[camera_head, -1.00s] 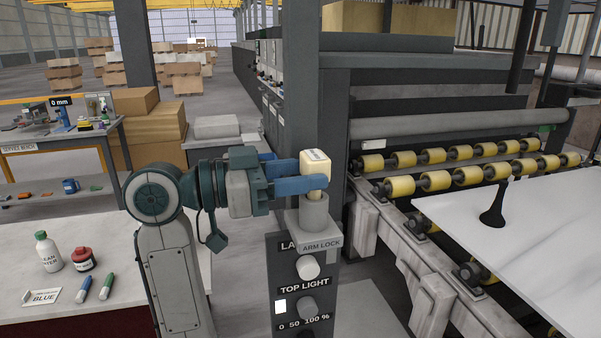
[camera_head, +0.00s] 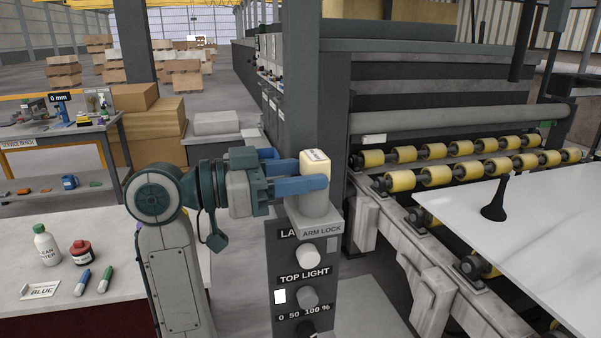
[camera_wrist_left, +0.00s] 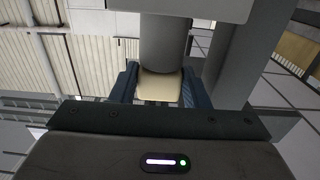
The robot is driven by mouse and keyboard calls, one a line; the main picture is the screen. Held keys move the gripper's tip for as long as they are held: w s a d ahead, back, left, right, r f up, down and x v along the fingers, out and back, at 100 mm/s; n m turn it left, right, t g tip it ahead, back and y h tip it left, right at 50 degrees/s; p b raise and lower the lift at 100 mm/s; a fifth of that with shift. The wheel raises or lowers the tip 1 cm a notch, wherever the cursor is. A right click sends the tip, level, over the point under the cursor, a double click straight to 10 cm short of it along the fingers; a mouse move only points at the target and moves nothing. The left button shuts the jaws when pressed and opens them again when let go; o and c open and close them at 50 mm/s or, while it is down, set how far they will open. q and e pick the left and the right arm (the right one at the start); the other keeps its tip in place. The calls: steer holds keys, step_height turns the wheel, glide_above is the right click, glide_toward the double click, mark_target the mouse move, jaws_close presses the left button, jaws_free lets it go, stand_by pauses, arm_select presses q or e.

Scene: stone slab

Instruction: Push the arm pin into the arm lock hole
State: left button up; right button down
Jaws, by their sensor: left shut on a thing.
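The arm pin (camera_head: 315,158) shows as a cream, square-topped head. My left gripper (camera_head: 315,173) is shut on it, with blue fingers on both sides. The pin stands upright directly over the grey round arm lock socket (camera_head: 318,208), which has an ARM LOCK label. The head sits low at the socket's top, and no shank shows between them. The hole is hidden by the pin and fingers. In the left wrist view the cream pin (camera_wrist_left: 160,86) is between the fingers, against or very near the end of the grey socket (camera_wrist_left: 165,45). My right gripper is out of view.
Below the socket is a dark panel (camera_head: 287,262) with knobs and a TOP LIGHT label. A machine with yellow rollers (camera_head: 435,175) and a white slab (camera_head: 530,220) stand right. A table (camera_head: 30,312) with bottles and markers is left. A dark post (camera_head: 305,70) rises behind the pin.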

arm_select(q)
steer(key=shift+f, duration=0.15)
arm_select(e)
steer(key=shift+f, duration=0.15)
arm_select(q)
steer(key=o, duration=1.2)
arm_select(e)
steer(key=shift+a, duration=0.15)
arm_select(q)
steer(key=shift+s+a, duration=0.1)
steer(key=shift+a, duration=0.35)
steer(key=b+v, duration=0.3)
steer(key=v, duration=0.6)
steer(key=shift+s+a+b, duration=0.2)
steer(key=shift+a+b, duration=0.1)
steer(key=shift+a, duration=0.05)
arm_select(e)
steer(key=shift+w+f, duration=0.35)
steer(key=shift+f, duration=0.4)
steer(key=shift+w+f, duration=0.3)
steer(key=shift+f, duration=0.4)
